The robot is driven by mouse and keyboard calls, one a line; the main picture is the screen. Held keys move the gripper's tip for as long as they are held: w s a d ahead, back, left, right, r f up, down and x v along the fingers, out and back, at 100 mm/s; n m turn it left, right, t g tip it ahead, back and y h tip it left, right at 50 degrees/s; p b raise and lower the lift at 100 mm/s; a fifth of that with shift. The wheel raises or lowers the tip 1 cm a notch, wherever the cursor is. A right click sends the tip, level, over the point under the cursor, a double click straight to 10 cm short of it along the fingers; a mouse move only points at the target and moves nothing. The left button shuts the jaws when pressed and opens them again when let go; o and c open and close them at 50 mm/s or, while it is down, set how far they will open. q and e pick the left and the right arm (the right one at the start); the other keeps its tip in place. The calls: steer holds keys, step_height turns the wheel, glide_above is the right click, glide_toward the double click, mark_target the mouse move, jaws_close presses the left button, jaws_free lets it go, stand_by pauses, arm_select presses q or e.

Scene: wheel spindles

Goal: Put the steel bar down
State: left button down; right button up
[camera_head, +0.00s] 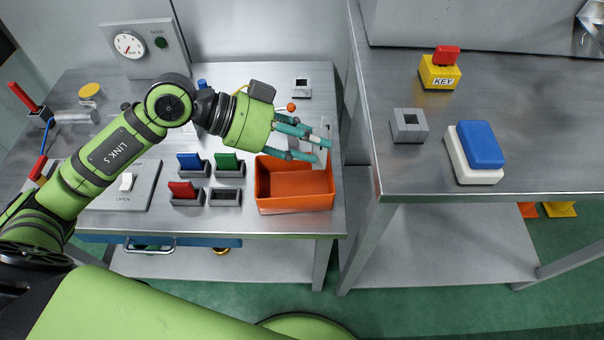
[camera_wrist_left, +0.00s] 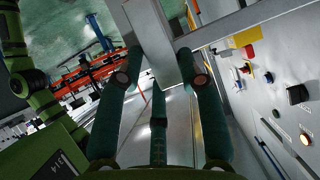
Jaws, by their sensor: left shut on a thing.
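My left gripper (camera_head: 318,149) reaches in from the left over the back part of the orange bin (camera_head: 295,204), near the right edge of the left table. Its teal fingers are shut on the steel bar (camera_head: 323,136), a pale grey piece partly hidden by them. In the left wrist view, the bar (camera_wrist_left: 150,38) shows as a broad grey length between the fingertips of the left gripper (camera_wrist_left: 160,79). I cannot tell whether the bar touches the table or bin. My right gripper is not in view.
Red, blue and green blocks in dark holders (camera_head: 228,196) stand left of the bin. A gauge box (camera_head: 145,47) stands at the back.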

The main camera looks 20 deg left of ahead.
arm_select(q)
steer(key=w+a+f+p, duration=0.1)
steer(key=a+p, duration=0.1)
steer(key=p, duration=0.2)
glide_above(300, 192)
step_height(300, 192, down, 8)
steer(key=r, duration=0.1)
step_height(300, 192, down, 4)
steer(key=shift+r+b, duration=0.1)
steer(key=shift+b, duration=0.8)
steer(key=shift+f, duration=0.2)
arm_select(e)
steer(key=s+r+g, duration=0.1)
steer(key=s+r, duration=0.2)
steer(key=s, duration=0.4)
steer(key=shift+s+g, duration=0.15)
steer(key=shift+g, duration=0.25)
arm_select(q)
steer(key=shift+f, duration=0.1)
steer(key=c, duration=0.8)
jaws_free()
steer(key=shift+f, duration=0.1)
